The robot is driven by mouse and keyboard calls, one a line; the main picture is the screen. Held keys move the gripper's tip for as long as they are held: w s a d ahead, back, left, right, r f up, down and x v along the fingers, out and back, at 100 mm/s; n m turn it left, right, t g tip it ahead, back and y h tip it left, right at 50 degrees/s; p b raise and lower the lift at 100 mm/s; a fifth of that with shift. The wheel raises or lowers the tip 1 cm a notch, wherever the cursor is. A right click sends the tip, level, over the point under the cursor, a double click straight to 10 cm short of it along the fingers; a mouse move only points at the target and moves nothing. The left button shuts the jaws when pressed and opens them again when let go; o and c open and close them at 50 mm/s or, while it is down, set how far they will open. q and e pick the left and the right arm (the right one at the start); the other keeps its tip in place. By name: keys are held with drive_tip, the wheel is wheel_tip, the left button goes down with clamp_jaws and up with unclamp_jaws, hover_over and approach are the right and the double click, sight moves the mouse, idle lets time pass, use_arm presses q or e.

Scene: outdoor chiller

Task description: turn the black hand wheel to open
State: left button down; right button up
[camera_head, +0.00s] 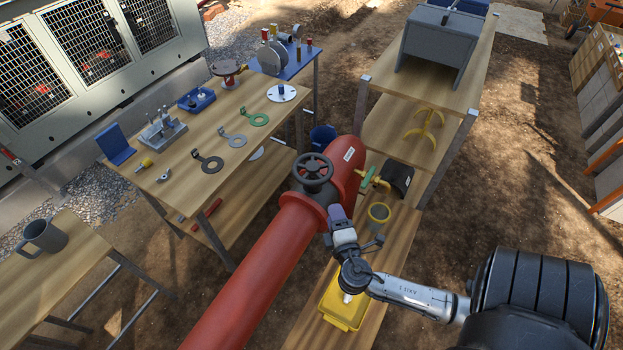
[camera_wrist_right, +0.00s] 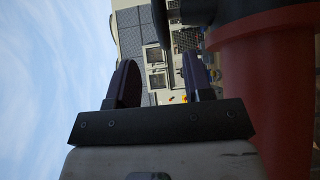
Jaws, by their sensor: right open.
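The black hand wheel (camera_head: 313,172) sits on top of the valve on the thick red pipe (camera_head: 268,262), near the middle of the head view. My right gripper (camera_head: 337,212) is just below and to the right of the wheel, beside the pipe. In the right wrist view my right gripper (camera_wrist_right: 161,78) has its two dark fingers apart, with nothing visible held between them. A dark rounded part, possibly the wheel or valve, shows at the top of that view; I cannot tell which. My left gripper is not in view.
A wooden table (camera_head: 215,185) with tools and flat rings stands left of the pipe. A grey mug (camera_head: 43,236) stands on another table at lower left. A yellow box (camera_head: 345,305) lies below my right arm. A wooden shelf (camera_head: 480,70) with a grey case stands behind.

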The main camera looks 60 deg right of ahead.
sight(322, 177)
drive_tip(key=p+x, duration=0.3)
drive_tip(key=x, duration=0.9)
drive_tip(key=shift+a, duration=0.1)
drive_tip(key=shift+p+x, duration=0.3)
drive_tip(key=shift+x, duration=0.55)
